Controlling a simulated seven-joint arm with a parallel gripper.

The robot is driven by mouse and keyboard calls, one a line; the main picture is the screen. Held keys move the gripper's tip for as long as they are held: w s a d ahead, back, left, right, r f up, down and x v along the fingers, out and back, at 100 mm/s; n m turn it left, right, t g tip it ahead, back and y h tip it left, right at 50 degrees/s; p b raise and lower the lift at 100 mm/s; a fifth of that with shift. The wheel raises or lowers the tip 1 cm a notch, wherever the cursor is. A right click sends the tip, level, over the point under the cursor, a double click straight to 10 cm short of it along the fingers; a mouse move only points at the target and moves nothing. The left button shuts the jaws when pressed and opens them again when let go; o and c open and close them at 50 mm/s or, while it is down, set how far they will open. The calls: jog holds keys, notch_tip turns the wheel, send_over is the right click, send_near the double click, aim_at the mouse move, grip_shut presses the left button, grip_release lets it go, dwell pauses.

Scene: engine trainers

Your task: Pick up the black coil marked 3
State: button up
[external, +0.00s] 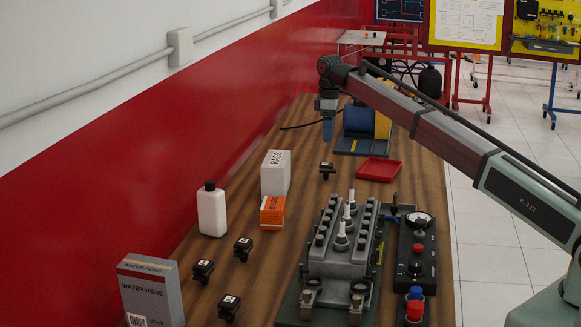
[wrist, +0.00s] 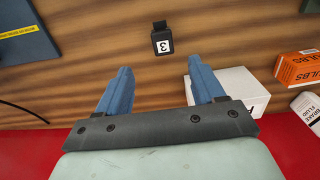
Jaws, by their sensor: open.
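The black coil marked 3 (wrist: 161,40) lies on the wooden bench, its white label facing up and reading 3 in the wrist view. In the external view a small black coil (external: 327,170) stands alone below my gripper (external: 328,131), left of the red tray, and looks like the same one. My gripper is open and empty, blue fingers pointing down, above the bench. In the wrist view the coil is beyond the fingertips (wrist: 160,68), roughly centred between them and not touched.
Three other black coils (external: 243,247) sit at the front left. The RAGS box (external: 275,175), orange BULBS box (external: 272,212) and white bottle (external: 211,210) stand left. The red tray (external: 379,170), spool stand (external: 357,147) and engine block (external: 340,250) are right.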

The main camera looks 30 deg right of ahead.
aim_at(328, 164)
notch_tip(328, 164, down, 14)
jog(key=shift+s+a+r, duration=0.1)
jog(key=shift+s+r, duration=0.05)
dwell(0.7)
jog(key=c, duration=1.1)
jog(key=shift+c, duration=0.2)
